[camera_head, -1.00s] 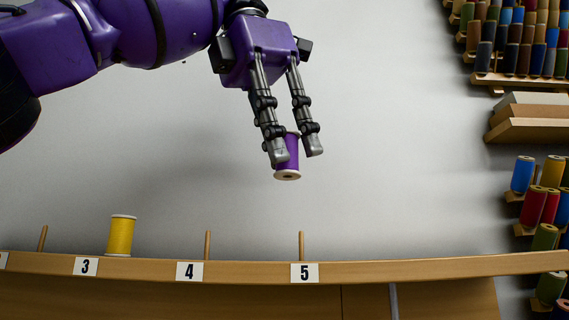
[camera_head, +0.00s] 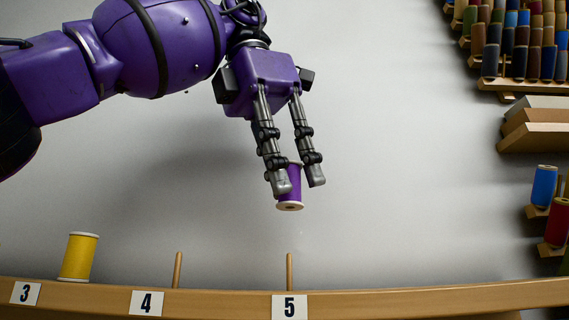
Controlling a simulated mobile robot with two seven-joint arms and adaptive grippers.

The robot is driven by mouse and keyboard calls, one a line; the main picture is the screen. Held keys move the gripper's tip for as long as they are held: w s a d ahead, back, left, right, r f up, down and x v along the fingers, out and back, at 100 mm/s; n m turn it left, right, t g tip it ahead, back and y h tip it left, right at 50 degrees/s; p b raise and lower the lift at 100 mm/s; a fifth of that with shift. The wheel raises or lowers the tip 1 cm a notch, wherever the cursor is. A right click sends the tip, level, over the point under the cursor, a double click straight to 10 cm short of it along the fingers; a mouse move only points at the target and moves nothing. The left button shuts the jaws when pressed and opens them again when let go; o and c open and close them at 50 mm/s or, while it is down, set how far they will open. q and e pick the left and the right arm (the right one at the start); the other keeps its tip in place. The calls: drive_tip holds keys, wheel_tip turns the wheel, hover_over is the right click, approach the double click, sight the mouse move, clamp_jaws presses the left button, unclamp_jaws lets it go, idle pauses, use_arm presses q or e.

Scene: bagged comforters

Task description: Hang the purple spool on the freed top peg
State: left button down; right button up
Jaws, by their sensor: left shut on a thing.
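The purple spool (camera_head: 294,186) is held between the two fingers of my left gripper (camera_head: 296,188). It hangs nearly upright, with its pale lower flange facing down and a dark hole showing in it. The spool is in the air above the peg at label 5 (camera_head: 289,271), with a clear gap between them. That peg is bare and stands on the wooden rail (camera_head: 400,301). Another bare peg (camera_head: 177,269) stands by label 4. My right gripper is not in view.
A yellow spool (camera_head: 78,257) sits on the rail by label 3 at the left. Racks of coloured spools (camera_head: 520,45) and small wooden shelves (camera_head: 535,137) are at the right. The air around the held spool is free in front of a plain grey wall.

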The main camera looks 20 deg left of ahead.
sight(284, 207)
use_arm(q)
drive_tip(key=shift+s+a+f, duration=0.1)
drive_tip(key=shift+s+f, duration=0.05)
drive_tip(key=shift+f, duration=2.05)
drive_tip(key=shift+f, duration=2.35)
idle(1.2)
drive_tip(key=c, duration=1.5)
unclamp_jaws()
drive_tip(key=shift+o, duration=0.6)
drive_tip(key=o, duration=0.6)
drive_tip(key=shift+c, duration=0.2)
